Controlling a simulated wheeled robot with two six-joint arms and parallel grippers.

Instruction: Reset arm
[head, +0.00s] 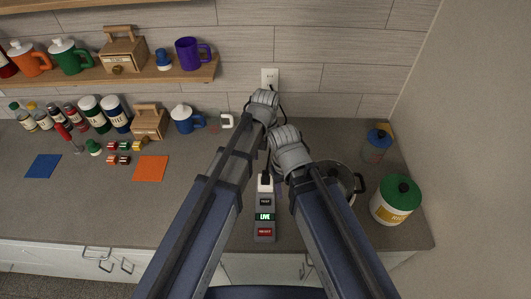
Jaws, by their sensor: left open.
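My left arm (222,165) reaches up from the bottom, with its bent joint at the back of the counter, below the wall outlet. Its gripper (277,186) shows only as a small part between the two arms. It is open, with nothing seen in it. My right arm (335,215) reaches up beside it, with its bent joint just left of the steel pot (343,172). The right gripper's fingers do not show.
A tester box (265,203) reading LIVE, with a black plug on it, lies between my arms. A green-lidded canister (395,202) and a blue-lidded jar (376,146) stand right. Bottles, mugs and an orange mat (150,168) are left. A shelf (190,75) is above them.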

